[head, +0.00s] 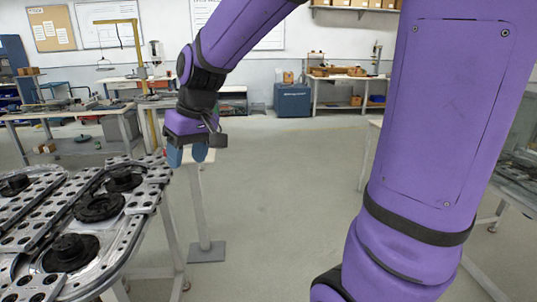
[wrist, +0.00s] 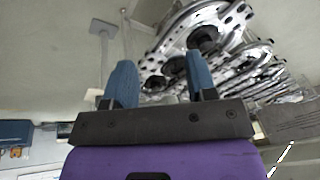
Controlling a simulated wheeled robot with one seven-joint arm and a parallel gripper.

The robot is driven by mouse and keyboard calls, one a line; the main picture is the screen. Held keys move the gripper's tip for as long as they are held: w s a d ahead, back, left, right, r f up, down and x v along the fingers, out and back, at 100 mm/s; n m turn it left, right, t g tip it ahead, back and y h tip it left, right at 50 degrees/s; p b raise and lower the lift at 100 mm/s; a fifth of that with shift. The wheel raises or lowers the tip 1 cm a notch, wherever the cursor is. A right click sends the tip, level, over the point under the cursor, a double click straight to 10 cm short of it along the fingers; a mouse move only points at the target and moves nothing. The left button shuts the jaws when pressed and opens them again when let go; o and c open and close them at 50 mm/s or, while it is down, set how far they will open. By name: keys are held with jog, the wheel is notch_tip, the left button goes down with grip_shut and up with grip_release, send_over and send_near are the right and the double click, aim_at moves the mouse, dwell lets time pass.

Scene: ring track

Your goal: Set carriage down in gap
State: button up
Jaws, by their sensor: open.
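My gripper (head: 187,157) is open, with two blue fingers pointing down and nothing visible between them. It is just off the right end of the ring track (head: 128,240). In the wrist view my gripper (wrist: 160,78) shows both fingers spread apart, with the track beyond them. Silver plates with round holes, which look like carriages (head: 148,199), sit along the track's rail. I cannot tell which one is the task's carriage, and no gap stands out clearly. The far left of the track is cut off by the frame.
Black round hubs (head: 98,207) stand inside the track loop. A slim stand with a grey foot plate (head: 207,252) is behind my gripper. Workbenches (head: 75,112) and a blue cabinet (head: 292,100) line the back. The floor (head: 285,200) in the middle is clear.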

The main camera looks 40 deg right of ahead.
jog(key=s+d+r+m+t+h, duration=0.1)
jog(key=s+d+r, duration=0.1)
jog(key=s, duration=0.7)
jog(key=s+d+r+t+h, duration=0.1)
jog(key=s+d+r+t, duration=0.1)
jog(key=s, duration=0.7)
jog(key=shift+s+d+r+m, duration=0.2)
jog(key=shift+s+d+m, duration=0.2)
jog(key=shift+d, duration=0.45)
